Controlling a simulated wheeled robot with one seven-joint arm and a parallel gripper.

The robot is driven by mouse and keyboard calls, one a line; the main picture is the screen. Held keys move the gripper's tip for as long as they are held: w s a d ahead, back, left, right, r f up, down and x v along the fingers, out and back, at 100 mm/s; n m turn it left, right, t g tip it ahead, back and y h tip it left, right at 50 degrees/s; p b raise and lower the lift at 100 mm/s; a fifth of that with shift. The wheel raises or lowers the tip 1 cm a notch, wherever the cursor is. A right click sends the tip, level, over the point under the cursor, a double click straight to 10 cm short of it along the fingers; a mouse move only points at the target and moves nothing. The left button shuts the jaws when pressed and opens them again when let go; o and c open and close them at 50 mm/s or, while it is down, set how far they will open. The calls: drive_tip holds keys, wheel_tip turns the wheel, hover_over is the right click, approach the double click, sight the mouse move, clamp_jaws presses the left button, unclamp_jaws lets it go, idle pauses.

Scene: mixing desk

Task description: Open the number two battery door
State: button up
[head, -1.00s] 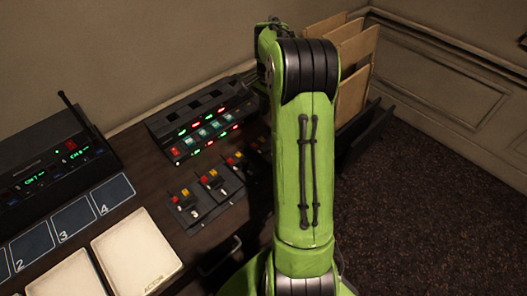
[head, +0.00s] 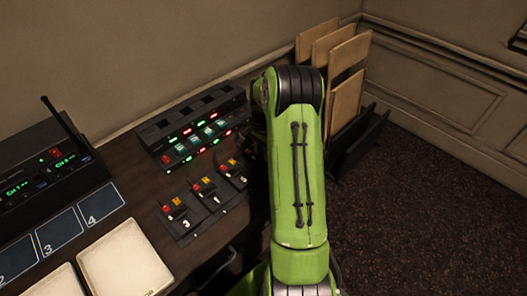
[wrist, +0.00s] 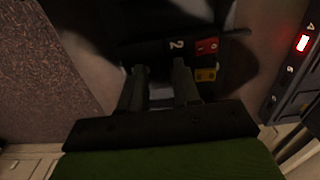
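In the wrist view a dark pack marked 2 (wrist: 177,44), with red and yellow buttons on its right, lies just beyond my fingertips. It is dim, and I cannot make out the edges of its battery door. My gripper (wrist: 160,72) has its two fingers apart with a dark gap between them; I see nothing held. I cannot tell whether the fingertips touch the pack. In the head view my green arm hides the gripper. Several similar packs (head: 178,211) with red and yellow buttons lie in a row on the desk, left of my arm.
A black charger unit (head: 195,130) with red and green lights stands behind the packs; a lit unit (wrist: 302,42) edges the wrist view's right. A radio receiver with an antenna (head: 50,172), numbered squares and pale pads fill the left. Upright brown boards (head: 347,75) stand beyond my arm.

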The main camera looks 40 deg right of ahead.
drive_tip(key=shift+c, duration=0.2)
clamp_jaws()
